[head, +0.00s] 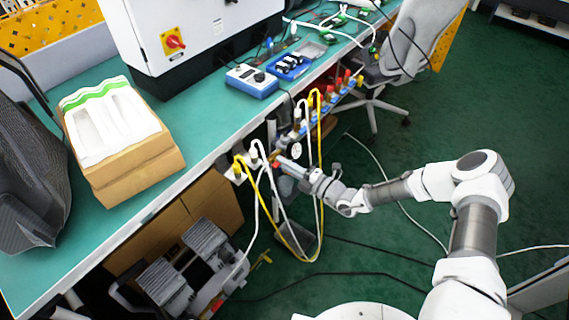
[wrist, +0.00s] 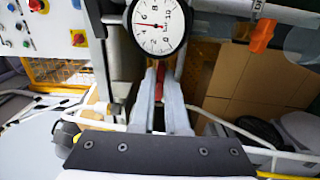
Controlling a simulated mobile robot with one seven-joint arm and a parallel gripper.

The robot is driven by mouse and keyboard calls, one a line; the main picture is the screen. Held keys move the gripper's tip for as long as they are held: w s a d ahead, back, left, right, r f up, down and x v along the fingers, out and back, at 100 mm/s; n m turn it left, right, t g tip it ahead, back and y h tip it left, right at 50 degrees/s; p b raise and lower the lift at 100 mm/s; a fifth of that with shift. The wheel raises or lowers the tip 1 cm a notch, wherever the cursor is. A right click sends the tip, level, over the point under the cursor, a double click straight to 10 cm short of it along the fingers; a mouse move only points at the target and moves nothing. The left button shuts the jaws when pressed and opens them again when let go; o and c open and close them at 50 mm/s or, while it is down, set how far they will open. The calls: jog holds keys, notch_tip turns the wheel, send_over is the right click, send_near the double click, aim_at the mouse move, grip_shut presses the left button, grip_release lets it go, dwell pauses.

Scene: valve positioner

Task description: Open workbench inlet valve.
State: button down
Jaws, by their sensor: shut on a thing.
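My gripper (wrist: 160,103) is at the workbench's front edge, its two fingers closed around a narrow red handle (wrist: 159,82), which I take to be the inlet valve's. Only a strip of the handle shows between the fingers; the valve body is hidden. In the head view my gripper (head: 288,166) reaches in from the right, below the bench top. A round white pressure gauge (wrist: 158,26) sits just beyond the fingertips in the wrist view, and it also shows small in the head view (head: 296,150).
Yellow and white hoses (head: 263,190) hang in loops around my gripper. An orange handle (wrist: 262,36) sits on a pipe at the right in the wrist view. The green workbench (head: 215,130) carries a cardboard box (head: 130,175) and a blue meter (head: 251,82). An office chair (head: 405,45) stands behind.

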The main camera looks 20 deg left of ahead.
jog(key=c, duration=0.9)
grip_release()
jog(key=p+v, duration=0.2)
jog(key=v, duration=1.5)
jog(key=shift+s+d, duration=0.2)
